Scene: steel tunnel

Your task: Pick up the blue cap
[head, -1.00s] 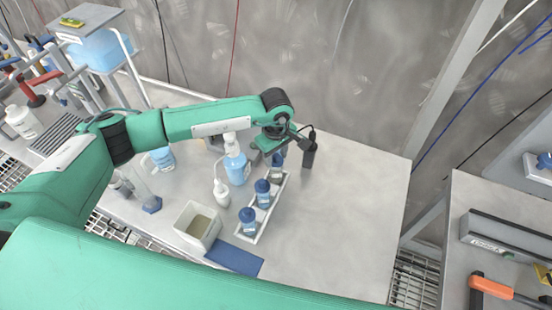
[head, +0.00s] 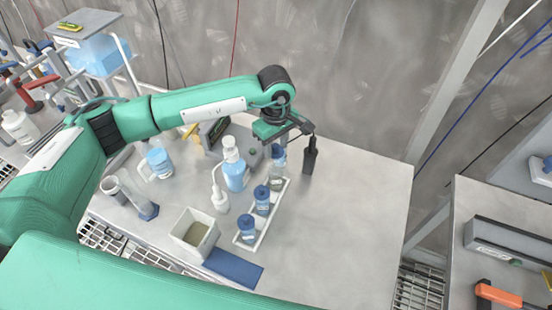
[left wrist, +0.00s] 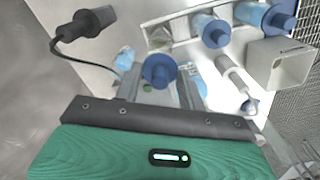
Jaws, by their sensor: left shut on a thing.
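My left gripper (head: 281,140) reaches in over the far end of a white rack (head: 262,232) on the bench. It is shut on a blue cap (head: 278,151), which also shows in the left wrist view (left wrist: 158,70) between the fingers. The cap is held above the rack. An uncapped clear jar (left wrist: 159,37) shows near it in the rack. Two jars with blue caps stand in the same rack, a middle one (head: 261,199) and a near one (head: 247,226). The fingertips are partly hidden in the head view. My right gripper is not in view.
A dark object with a cable (head: 310,157) stands just right of the gripper. A spray bottle (head: 234,172), a wash bottle (head: 219,198) and a white bin (head: 194,233) stand left of the rack. The bench's right side is clear.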

